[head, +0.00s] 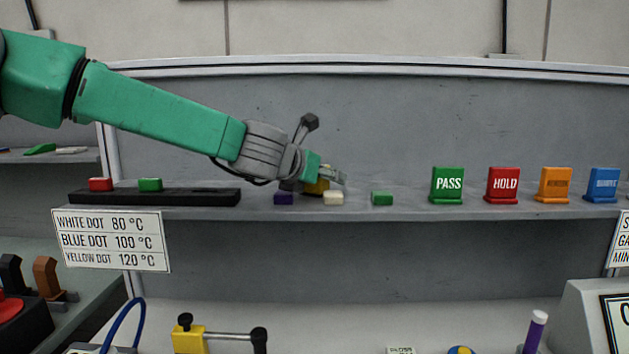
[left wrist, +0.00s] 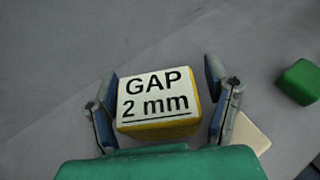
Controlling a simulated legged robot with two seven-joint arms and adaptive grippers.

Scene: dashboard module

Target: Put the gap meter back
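The gap meter is a yellow block with a white top reading "GAP 2 mm" (left wrist: 158,100). In the head view the yellow block (head: 316,187) shows at the shelf, partly hidden by my left gripper (head: 330,177). In the left wrist view my left gripper (left wrist: 163,95) has one finger on each side of the block. Narrow gaps show between the block and the fingers, so the gripper looks open around it. My right gripper is in neither view.
On the shelf (head: 410,211), a purple block (head: 283,198) and a white block (head: 333,198) are close to the gripper. A green block (head: 382,199) stands further right, then the PASS (head: 447,185) and HOLD (head: 503,185) signs. A black rail (head: 190,197) lies left.

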